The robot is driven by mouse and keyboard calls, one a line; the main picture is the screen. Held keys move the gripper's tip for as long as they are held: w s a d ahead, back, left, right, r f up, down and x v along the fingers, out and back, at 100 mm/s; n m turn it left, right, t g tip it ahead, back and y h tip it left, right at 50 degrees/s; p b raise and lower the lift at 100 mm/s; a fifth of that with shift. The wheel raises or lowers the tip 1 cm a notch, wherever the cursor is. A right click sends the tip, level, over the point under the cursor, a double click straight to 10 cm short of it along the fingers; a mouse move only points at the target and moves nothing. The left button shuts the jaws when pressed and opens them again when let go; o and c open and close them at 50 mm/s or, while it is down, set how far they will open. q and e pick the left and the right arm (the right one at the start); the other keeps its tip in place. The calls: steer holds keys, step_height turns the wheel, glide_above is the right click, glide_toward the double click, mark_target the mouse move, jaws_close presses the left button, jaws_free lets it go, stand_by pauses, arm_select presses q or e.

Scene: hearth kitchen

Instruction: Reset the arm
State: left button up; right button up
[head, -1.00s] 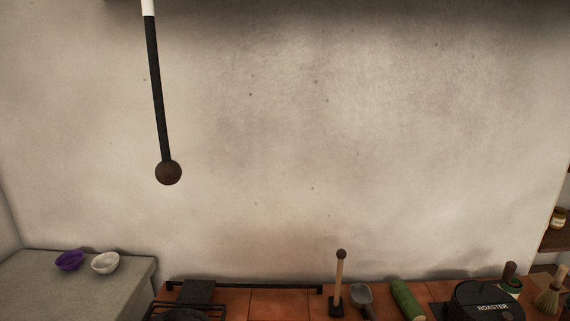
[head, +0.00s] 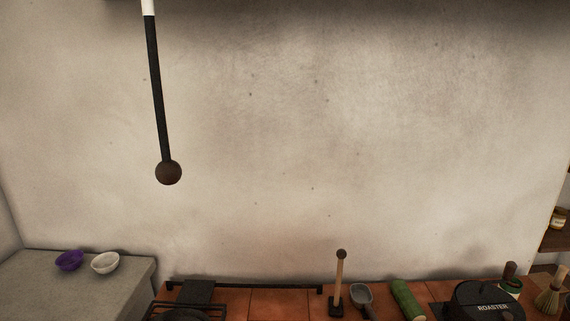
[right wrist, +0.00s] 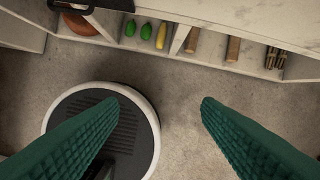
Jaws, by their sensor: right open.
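My right gripper (right wrist: 160,105) shows in the right wrist view as two green ribbed fingers spread wide apart. Nothing is between them, and they hang over a grey floor (right wrist: 190,90). Neither gripper shows in the head view, so my left gripper is not seen.
A dark rod with a brown ball (head: 168,172) hangs before the wall. Below are a purple bowl (head: 69,261), a white bowl (head: 105,263), a scoop (head: 361,297), a green roll (head: 406,299) and a black roaster (head: 485,300). A shelf holds green and yellow items (right wrist: 160,36).

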steer(key=s+d+f+g, duration=0.1)
steer(key=s+d+f, duration=0.2)
steer(key=s+f, duration=1.4)
steer(key=shift+s+f, duration=0.2)
steer(key=shift+f, duration=0.45)
